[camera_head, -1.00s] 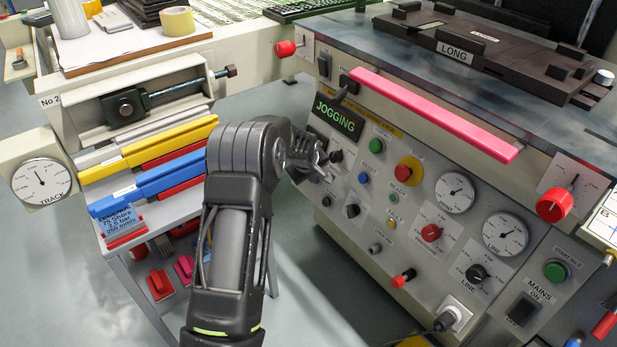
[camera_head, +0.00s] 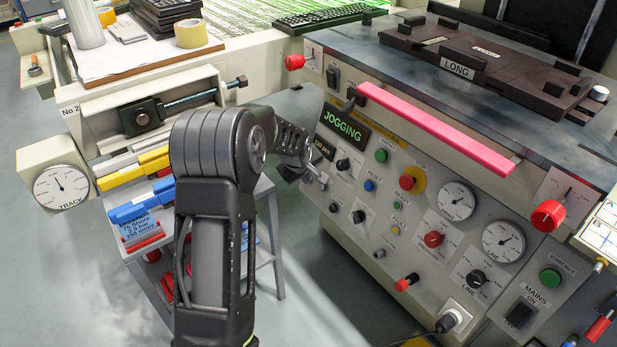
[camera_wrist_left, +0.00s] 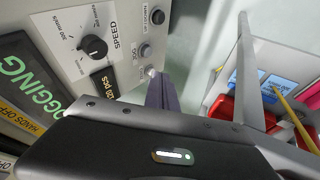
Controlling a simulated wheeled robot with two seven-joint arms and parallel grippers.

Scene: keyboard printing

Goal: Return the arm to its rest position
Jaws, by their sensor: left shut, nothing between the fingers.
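My left arm rises from the bottom of the head view and bends at a dark grey elbow joint. My left gripper (camera_head: 317,181) is small and partly hidden behind the forearm. It is shut and empty, close to the left edge of the machine's control panel (camera_head: 345,222). I cannot tell if it touches the panel. In the left wrist view the narrow fingers (camera_wrist_left: 160,92) point away beside the panel, near the small buttons under the SPEED knob (camera_wrist_left: 93,47). The display (camera_head: 343,126) reads JOGGING. My right gripper is not in view.
A stand with yellow (camera_head: 152,160) and blue (camera_head: 128,211) bars is left of my arm, partly hidden by it. A TRACK gauge (camera_head: 60,189) sits further left. A pink bar (camera_head: 435,128) runs along the machine's front edge. Grey floor (camera_head: 325,300) is open between stand and machine.

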